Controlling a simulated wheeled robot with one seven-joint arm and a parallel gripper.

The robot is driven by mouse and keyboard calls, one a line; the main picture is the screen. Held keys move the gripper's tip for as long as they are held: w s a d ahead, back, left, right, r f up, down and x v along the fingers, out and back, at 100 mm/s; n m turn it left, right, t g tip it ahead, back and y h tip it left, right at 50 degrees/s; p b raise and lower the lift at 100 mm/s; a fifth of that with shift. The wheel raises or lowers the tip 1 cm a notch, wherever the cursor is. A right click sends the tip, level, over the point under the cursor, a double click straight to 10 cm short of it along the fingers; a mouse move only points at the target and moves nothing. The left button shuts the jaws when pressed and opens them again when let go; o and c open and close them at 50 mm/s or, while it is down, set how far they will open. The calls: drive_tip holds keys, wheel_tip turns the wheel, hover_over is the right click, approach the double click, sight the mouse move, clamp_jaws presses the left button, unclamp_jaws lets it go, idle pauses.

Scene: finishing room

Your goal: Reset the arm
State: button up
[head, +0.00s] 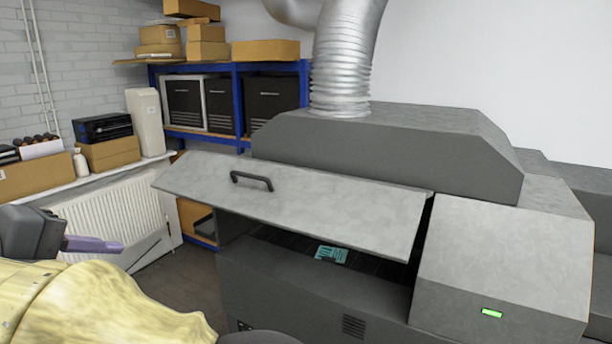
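My gripper (98,244) is at the lower left, a dark grey body with purple fingers pointing right. It is seen side-on, so I cannot tell whether it is open or shut, and nothing is visible in it. My yellowish arm covers the lower left corner. The gripper is well to the left of a large grey machine (310,304) and appears apart from it. The machine's lid (330,205), with a black handle (251,180), is raised above a dark opening. A teal board (331,254) lies inside.
A hood (400,150) with a silver duct (345,60) tops the machine. A green display (492,313) glows on its right housing. A radiator (122,214), a ledge with boxes (110,153) and blue shelving (236,100) stand behind. Some floor (190,266) is clear.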

drive_tip(key=w+d+n+t+y+b, duration=0.1)
drive_tip(key=w+d+n+t+b, duration=0.2)
drive_tip(key=w, duration=0.7)
drive_tip(key=w+d+n+t+y+b, duration=0.15)
drive_tip(key=w+t, duration=0.25)
drive_tip(key=w, duration=0.6)
drive_tip(key=w+d+f+n+y+b, duration=0.1)
drive_tip(key=w+d+f+n+y, duration=0.2)
drive_tip(key=w+d+f+n, duration=0.25)
drive_tip(key=w+d+f+n+y+b, duration=0.2)
drive_tip(key=w+d+f+n+y, duration=0.15)
drive_tip(key=f+n, duration=0.35)
drive_tip(key=s+d+f+n+g+h+b, duration=0.1)
drive_tip(key=s+d+f+n+g, duration=0.25)
drive_tip(key=d+f, duration=0.6)
drive_tip(key=s+d+f+n+g+b, duration=0.1)
drive_tip(key=s+d+f+n+g, duration=0.15)
drive_tip(key=d+f+g, duration=0.65)
drive_tip(key=s+d+f+g+h+b, duration=0.1)
drive_tip(key=s+d+f, duration=0.4)
drive_tip(key=s+f, duration=0.2)
drive_tip(key=s+d+f+g+h+b, duration=0.1)
drive_tip(key=s+d+f+h, duration=0.1)
drive_tip(key=s+d+f, duration=0.3)
drive_tip(key=s+f, duration=0.3)
drive_tip(key=s, duration=0.2)
drive_tip(key=shift+f, duration=0.25)
